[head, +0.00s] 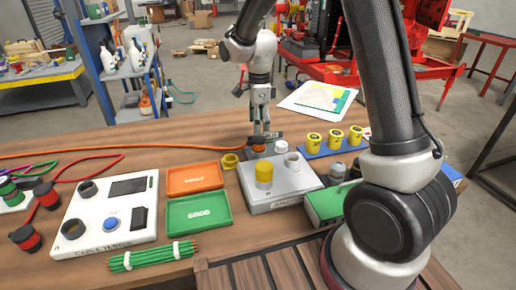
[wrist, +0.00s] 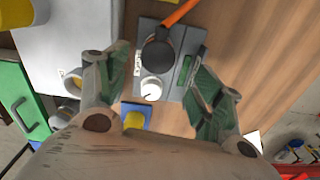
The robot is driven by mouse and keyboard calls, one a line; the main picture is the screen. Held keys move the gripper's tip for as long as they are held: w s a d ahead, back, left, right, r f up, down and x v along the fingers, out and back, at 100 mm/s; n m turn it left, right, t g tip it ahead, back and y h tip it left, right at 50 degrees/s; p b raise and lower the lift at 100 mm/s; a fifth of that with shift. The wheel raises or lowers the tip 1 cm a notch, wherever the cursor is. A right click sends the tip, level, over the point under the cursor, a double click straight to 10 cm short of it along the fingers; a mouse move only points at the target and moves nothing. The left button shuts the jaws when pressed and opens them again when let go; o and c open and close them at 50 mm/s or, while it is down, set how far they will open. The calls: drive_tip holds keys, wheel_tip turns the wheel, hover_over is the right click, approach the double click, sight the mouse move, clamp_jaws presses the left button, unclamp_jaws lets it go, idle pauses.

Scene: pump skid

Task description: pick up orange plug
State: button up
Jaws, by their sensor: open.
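The orange plug (head: 259,148) sits on a small dark grey base (head: 277,135) on the wooden bench in the head view. In the wrist view the plug (wrist: 158,53) shows as a dark round body with an orange cable at its top. My gripper (head: 262,129) points down just above the plug, its fingers apart and empty. I cannot tell whether a finger touches the plug.
A grey box with a yellow cylinder (head: 264,173) stands in front. Orange (head: 194,178) and green (head: 199,212) trays lie to the left. Yellow cups (head: 335,137) stand on a blue strip to the right. The orange cable (head: 130,149) runs left.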

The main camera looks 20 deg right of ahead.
sight(260, 138)
drive_tip(key=shift+f+m, duration=0.1)
drive_tip(key=shift+m, duration=0.2)
drive_tip(key=shift+f, duration=0.3)
drive_tip(key=f, duration=0.7)
drive_tip(key=shift+s+d, duration=0.1)
drive_tip(key=shift+s, duration=0.1)
drive_tip(key=c, duration=1.2)
